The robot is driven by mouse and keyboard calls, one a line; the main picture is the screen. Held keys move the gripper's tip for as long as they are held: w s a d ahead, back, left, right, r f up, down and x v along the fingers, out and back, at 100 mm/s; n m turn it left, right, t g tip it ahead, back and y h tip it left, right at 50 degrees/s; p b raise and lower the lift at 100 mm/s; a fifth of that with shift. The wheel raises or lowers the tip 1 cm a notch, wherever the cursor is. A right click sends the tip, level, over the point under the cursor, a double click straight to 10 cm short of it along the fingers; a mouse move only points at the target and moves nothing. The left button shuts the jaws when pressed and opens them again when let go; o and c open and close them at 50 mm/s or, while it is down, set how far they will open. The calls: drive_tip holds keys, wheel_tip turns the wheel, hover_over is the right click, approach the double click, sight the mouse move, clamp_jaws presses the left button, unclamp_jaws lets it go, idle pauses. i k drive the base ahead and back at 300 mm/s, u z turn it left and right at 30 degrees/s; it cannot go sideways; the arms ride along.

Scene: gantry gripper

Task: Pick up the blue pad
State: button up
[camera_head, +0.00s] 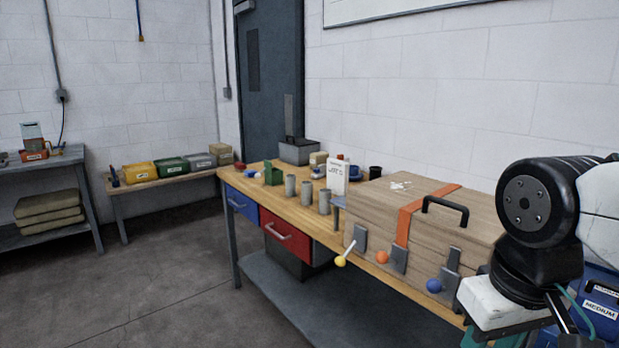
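I cannot pick out a blue pad with certainty. A small blue item (355,172) sits on the workbench behind a white card; it is too small and partly hidden to tell what it is. Another small blue and white item (317,173) lies to the left of the card. My arm fills the right edge of the view, with a black joint and white links. My gripper's fingers do not show.
The wooden workbench (262,177) bears a large wooden case (375,205) with an orange strap, grey cylinders (307,192), a green holder (273,174) and a grey box (298,151). Yellow, orange and blue (434,286) balls show at its front. The floor (150,275) at left is clear.

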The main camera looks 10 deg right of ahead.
sight(250, 173)
drive_tip(key=u, duration=0.75)
drive_tip(key=i, duration=1.6)
drive_tip(key=u, duration=0.75)
drive_tip(key=i, duration=2)
drive_tip(key=z, duration=0.95)
drive_tip(key=i, duration=1.55)
drive_tip(key=z, duration=0.9)
